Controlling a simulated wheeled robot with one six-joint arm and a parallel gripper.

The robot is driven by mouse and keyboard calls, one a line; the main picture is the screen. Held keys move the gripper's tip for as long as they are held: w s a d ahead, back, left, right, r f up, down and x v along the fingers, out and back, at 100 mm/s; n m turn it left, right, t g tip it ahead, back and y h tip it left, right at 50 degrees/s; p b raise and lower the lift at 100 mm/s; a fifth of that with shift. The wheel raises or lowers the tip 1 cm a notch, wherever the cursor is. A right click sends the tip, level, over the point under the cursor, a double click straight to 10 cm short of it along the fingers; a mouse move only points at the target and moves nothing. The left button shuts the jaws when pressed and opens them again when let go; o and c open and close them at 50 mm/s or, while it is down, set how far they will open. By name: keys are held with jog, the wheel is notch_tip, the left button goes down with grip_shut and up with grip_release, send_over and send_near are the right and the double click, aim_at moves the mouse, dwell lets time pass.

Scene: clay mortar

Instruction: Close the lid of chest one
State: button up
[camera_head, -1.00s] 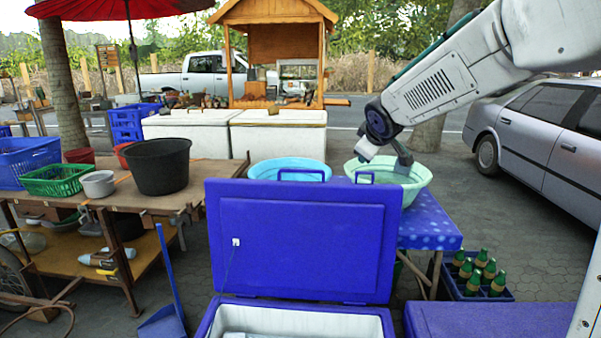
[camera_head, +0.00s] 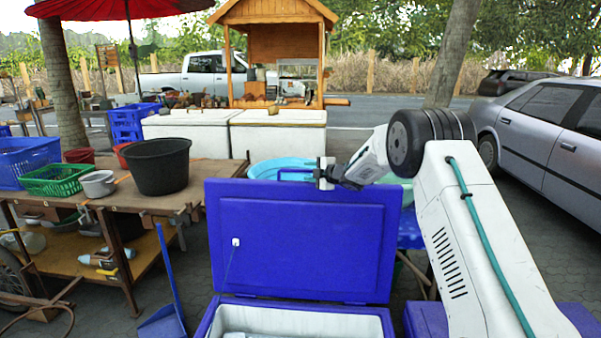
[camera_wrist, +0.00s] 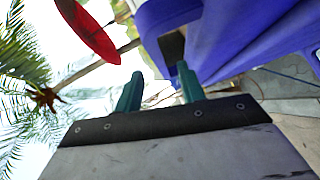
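A blue chest (camera_head: 206,320) with a white inside stands at the bottom centre of the head view. Its blue lid (camera_head: 300,245) stands open, upright at the back of the chest. My gripper (camera_head: 325,172) is at the top edge of the lid, right of the middle; I cannot tell whether it touches. In the wrist view the two green fingers of my gripper (camera_wrist: 160,72) are apart with nothing between them. The blue lid (camera_wrist: 250,30) fills the upper right there, just beyond the fingertips.
A second blue chest (camera_head: 580,318) lies at the lower right, partly behind my arm. A wooden table (camera_head: 215,172) with tubs stands at left. A light blue basin (camera_head: 262,170) is behind the lid. A blue dustpan (camera_head: 165,322) stands left of the chest.

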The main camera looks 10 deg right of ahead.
aim_at(303, 171)
jog(key=x, duration=0.5)
jog(key=shift+w, duration=0.15)
jog(key=shift+a, duration=0.1)
grip_shut()
